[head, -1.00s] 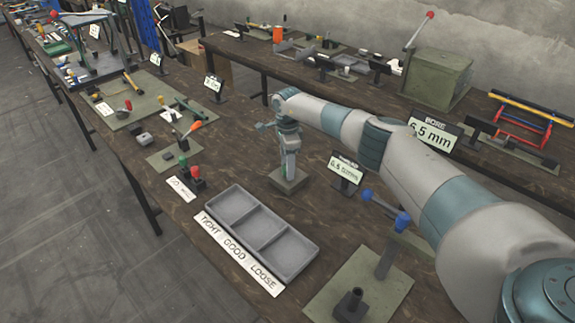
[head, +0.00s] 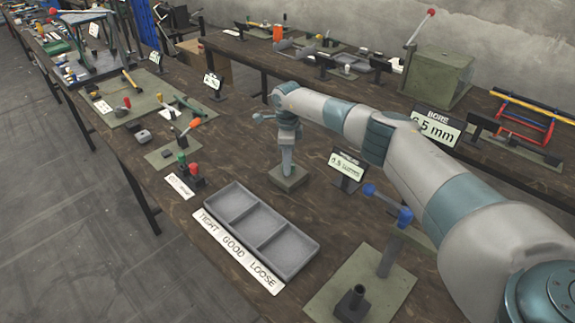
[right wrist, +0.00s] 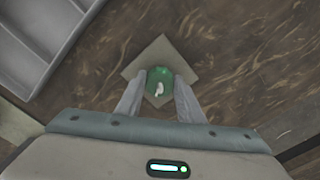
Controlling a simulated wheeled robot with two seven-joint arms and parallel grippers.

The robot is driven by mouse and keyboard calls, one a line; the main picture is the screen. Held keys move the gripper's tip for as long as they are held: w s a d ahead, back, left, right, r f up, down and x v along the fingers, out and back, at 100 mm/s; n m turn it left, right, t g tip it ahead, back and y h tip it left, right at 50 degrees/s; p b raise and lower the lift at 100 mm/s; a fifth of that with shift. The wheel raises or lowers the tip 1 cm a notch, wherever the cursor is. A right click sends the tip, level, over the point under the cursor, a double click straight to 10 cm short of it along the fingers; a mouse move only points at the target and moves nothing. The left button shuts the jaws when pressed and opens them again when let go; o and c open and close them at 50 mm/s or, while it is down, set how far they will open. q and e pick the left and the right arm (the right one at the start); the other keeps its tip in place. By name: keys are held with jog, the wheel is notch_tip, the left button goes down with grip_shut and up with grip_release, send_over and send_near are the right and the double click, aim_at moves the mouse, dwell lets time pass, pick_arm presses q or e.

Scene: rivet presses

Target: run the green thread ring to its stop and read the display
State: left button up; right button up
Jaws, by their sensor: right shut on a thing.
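The green thread ring (right wrist: 166,73) sits over a small square base plate (right wrist: 140,72), between the two fingers of my right gripper (right wrist: 158,95). A small white mark shows on the ring. The gripper is shut on the ring and points straight down. In the head view my right gripper (head: 287,165) stands over the base plate (head: 289,180), and its fingers hide the ring. A small display (head: 347,168) stands just right of the plate; its reading in mm is too small to read surely. My left gripper is not in view.
A grey three-part tray (head: 236,239) labelled TIGHT, GOOD, LOOSE lies in front of the plate. A BORE display (head: 437,126) is partly behind my arm. Levers with red and green knobs (head: 190,173) stand left.

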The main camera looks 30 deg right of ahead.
jog(key=m+b, duration=0.1)
jog(key=m, duration=0.3)
jog(key=shift+d+m+b, duration=0.1)
jog(key=shift+m+b, duration=0.2)
jog(key=m, duration=0.5)
jog(key=shift+w+m+b, duration=0.1)
jog(key=shift+m+b, duration=0.2)
jog(key=shift+b, duration=0.1)
jog(key=m, duration=0.3)
jog(key=shift+d+m, duration=0.1)
jog(key=shift+m, duration=2.4)
jog(key=shift+r, duration=0.1)
jog(key=o, duration=1.1)
jog(key=shift+c, duration=0.2)
